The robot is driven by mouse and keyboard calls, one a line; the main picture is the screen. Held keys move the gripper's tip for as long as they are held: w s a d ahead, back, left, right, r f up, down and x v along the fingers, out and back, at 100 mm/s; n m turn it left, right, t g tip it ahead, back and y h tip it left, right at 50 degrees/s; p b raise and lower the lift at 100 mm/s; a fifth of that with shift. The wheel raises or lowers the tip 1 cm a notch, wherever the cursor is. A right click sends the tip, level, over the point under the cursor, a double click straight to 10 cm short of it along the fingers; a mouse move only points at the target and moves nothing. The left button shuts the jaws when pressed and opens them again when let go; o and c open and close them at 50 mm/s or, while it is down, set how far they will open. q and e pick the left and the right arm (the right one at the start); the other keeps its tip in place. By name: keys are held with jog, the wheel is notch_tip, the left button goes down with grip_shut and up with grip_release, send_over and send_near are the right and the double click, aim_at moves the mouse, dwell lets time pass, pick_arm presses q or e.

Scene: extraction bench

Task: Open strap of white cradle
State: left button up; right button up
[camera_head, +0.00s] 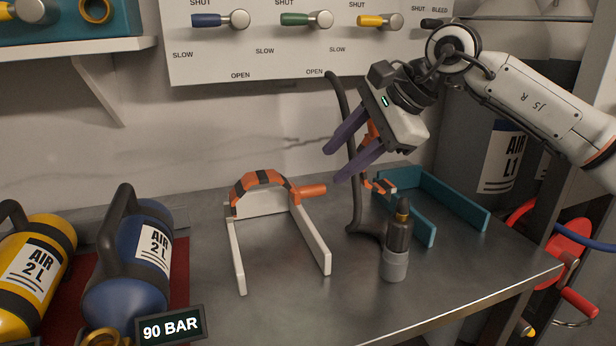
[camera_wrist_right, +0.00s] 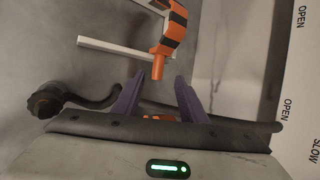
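The white cradle (camera_head: 315,240) stands on the bench in the middle of the head view. Its orange-and-black strap (camera_head: 262,181) arches over its back end, and an orange handle (camera_head: 313,191) sticks out to the right. In the right wrist view the strap (camera_wrist_right: 174,30), its handle (camera_wrist_right: 158,65) and a white cradle rail (camera_wrist_right: 110,47) show beyond the fingers. My right gripper (camera_head: 331,166) has purple fingers, open and empty, above and right of the handle, apart from it. It also shows in the right wrist view (camera_wrist_right: 158,85). My left gripper is not in view.
A teal cradle (camera_head: 455,198) with an orange strap end stands right of the white one. A black hose (camera_head: 355,190) and an upright nozzle in a grey holder (camera_head: 396,264) stand between them. Blue (camera_head: 130,270) and yellow (camera_head: 40,262) cylinders lie left. A valve panel (camera_head: 300,55) hangs behind.

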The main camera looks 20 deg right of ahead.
aim_at(310, 188)
jog(key=b+x, duration=0.1)
jog(key=x, duration=0.8)
jog(key=shift+s+f, duration=0.1)
jog(key=shift+s, duration=0.05)
jog(key=shift+c, duration=0.5)
grip_shut()
